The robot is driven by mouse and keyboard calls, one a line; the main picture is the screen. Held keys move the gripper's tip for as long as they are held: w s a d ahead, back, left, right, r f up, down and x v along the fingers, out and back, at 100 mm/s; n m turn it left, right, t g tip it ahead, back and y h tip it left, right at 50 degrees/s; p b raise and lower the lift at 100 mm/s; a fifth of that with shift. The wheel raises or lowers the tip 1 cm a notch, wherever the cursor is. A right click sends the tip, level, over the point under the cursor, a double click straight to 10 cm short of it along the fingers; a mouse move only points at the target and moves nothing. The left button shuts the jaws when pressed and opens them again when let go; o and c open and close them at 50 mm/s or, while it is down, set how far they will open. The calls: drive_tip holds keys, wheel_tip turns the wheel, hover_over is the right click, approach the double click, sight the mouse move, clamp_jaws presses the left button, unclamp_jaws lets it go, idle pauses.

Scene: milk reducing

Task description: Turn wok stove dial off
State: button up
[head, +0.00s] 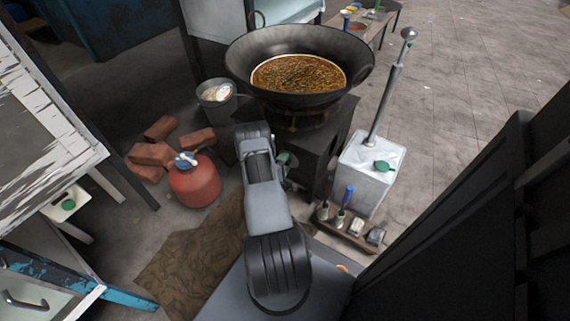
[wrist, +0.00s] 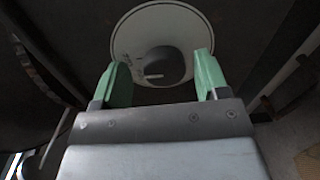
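The wok stove dial (wrist: 160,66) is a dark knob with a pale pointer mark on a round white plate (wrist: 187,28), seen in the wrist view at the top middle. The pointer lies roughly sideways, toward the left. My gripper (wrist: 160,72) is open, its two green fingers standing apart on either side of the knob's lower part. I cannot tell whether they touch it. In the head view the black stove (head: 318,160) carries a large wok (head: 240,68) of brown liquid. My arm hides most of the dial's side there.
A red gas cylinder (head: 195,184) and bricks (head: 150,153) stand left of the stove. A metal bucket (head: 217,95) is behind them. A white box (head: 366,176) with a tall handle and a small tool tray (head: 349,232) stand at the right.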

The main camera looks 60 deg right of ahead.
drive_tip(key=shift+s, duration=0.15)
drive_tip(key=a+r+p, duration=0.1)
drive_tip(key=a+p, duration=0.3)
drive_tip(key=a, duration=0.9)
drive_tip(key=shift+a, duration=0.4)
